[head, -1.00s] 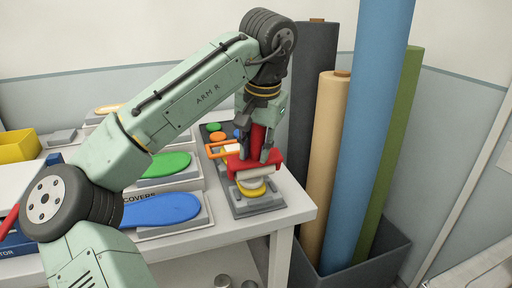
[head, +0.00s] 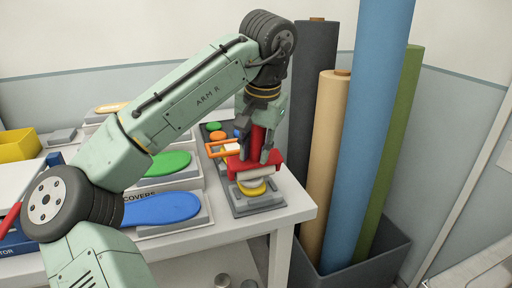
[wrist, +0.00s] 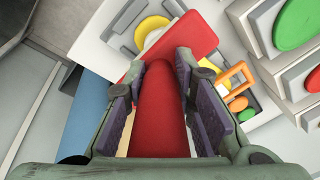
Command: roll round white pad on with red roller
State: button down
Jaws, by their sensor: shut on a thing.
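The red handle fills the middle of the wrist view (wrist: 160,115), between my fingers. The round white pad (head: 251,183) lies on a yellow piece (head: 254,191) in a grey holder (head: 262,204) near the table's right corner.
Behind the roller stand an orange frame (head: 219,149) and small coloured discs. A blue insole (head: 162,208) and a green insole (head: 166,163) lie to the left. Tall material rolls (head: 369,130) stand in a dark bin (head: 355,264) right of the table.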

jog(key=shift+f, duration=0.45)
